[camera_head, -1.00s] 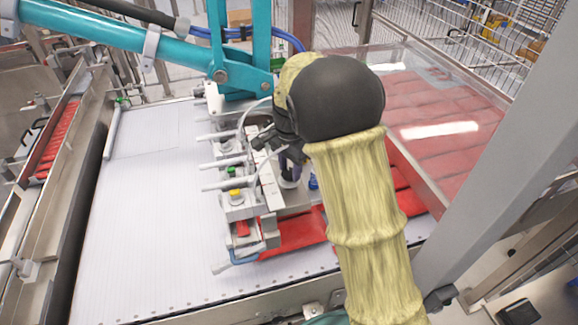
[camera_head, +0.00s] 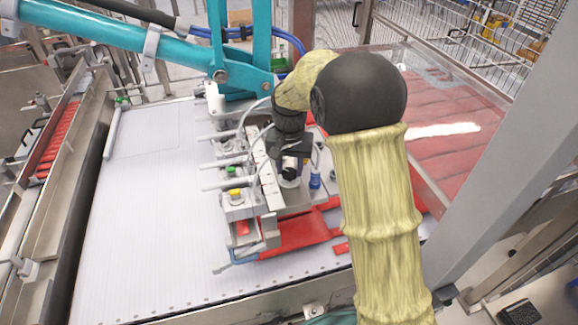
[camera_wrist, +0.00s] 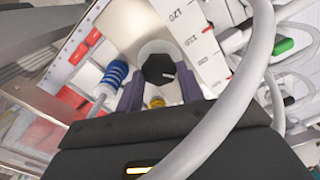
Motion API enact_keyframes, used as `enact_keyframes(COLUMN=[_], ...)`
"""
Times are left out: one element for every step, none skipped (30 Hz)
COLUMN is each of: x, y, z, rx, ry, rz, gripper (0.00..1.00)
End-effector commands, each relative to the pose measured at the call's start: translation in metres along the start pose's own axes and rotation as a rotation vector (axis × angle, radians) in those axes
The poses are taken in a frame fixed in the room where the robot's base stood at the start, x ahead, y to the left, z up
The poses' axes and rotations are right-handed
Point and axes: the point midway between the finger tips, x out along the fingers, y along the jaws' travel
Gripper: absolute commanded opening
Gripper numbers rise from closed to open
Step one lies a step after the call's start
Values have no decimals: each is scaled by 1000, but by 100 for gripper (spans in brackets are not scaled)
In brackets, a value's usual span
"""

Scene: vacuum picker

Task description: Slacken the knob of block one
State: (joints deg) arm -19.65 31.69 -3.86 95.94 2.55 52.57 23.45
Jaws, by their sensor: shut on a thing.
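In the wrist view a black knob (camera_wrist: 158,68) with a white mark stands on a round pale base. My gripper (camera_wrist: 159,80) has its two purple-grey fingers on either side of it and is shut on it. In the head view my gripper (camera_head: 290,163) is over the picker's blocks beside the white ruler bar (camera_head: 268,185), and the knob is hidden there. The ruler bar (camera_wrist: 195,40) also shows in the wrist view, with printed numbers and red marks. I cannot read any block number.
A blue bellows cup (camera_wrist: 112,75) is close left of my fingers. A grey hose (camera_wrist: 235,95) crosses the wrist view. In the head view, red packs (camera_head: 295,233) lie under the picker, a teal arm (camera_head: 130,45) is behind, and the white belt (camera_head: 150,220) is clear at left.

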Motion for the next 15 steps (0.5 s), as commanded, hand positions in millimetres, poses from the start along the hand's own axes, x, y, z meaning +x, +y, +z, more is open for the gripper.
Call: enact_keyframes(x=[-2,-2,-2,-2,-2,-2,-2,-2,-2,-3,-3,-3,-3,-3,-3], y=[0,0,0,0,0,0,-1,-1,-1,-1,-1,-1,-1,-2,-2], z=[-2,-2,-2,-2,-2,-2,-2,-2,-2,-2,-2,-2,-2,-2,-2], rx=[-42,-72,-110,-139,-166,-204,-233,-262,-300,-329,-356,-395,-423,-452,-489], ry=[7,7,7,7,7,8,8,8,8,8,8,9,9,9,9], rz=[-3,-2,-3,-3,-3,-3,-2,-2,-2,-3,-3,-2,-2,-2,-2], gripper=[14,14,14,14,14,14,14,14,14,14,14,14,14,14,14])
